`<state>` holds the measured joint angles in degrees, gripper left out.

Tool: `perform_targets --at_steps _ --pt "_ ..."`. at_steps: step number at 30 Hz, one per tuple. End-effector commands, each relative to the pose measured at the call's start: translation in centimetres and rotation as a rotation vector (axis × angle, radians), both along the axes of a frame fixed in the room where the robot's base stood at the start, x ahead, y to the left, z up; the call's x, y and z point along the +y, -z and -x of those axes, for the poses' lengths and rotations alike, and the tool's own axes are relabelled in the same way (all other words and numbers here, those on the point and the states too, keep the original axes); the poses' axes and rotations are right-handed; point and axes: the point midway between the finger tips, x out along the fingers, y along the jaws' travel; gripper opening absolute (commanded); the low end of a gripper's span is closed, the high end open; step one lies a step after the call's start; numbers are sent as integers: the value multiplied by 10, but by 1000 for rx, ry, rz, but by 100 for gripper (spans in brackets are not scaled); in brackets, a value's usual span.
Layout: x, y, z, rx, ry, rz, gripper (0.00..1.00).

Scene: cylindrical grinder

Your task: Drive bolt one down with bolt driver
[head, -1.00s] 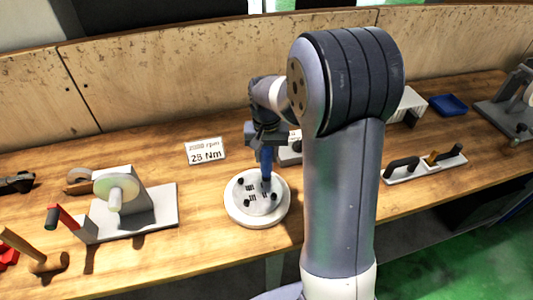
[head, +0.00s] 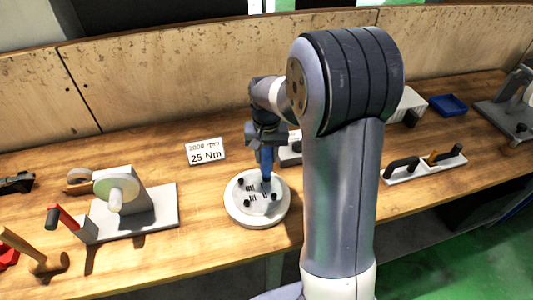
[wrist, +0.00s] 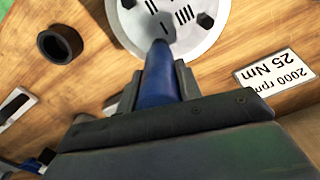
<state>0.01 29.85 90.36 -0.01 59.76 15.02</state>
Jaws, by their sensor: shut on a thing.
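My gripper (head: 264,142) is shut on the blue bolt driver (head: 266,160), which it holds upright with the tip down over the round pale plate (head: 233,213). In the wrist view the driver (wrist: 159,78) runs between the jaws to the plate (wrist: 190,40). Dark bolts stand on the plate, such as one at the front (head: 247,203) and one at the right (head: 274,197). Tally marks are on its face. The driver tip is at the plate's far right part; it hides what lies under it, so I cannot tell which bolt it touches.
A sign (head: 205,151) reads 2000 rpm, 25 Nm. A grinder-like wheel fixture (head: 117,188) and a hammer (head: 38,260) are at left. A dark ring (wrist: 60,44) lies beside the plate.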

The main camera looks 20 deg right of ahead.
Motion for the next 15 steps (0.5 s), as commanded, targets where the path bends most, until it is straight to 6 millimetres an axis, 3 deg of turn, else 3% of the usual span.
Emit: perform_targets --at_steps 15 --pt "0 -31 0 0 0 0 11"
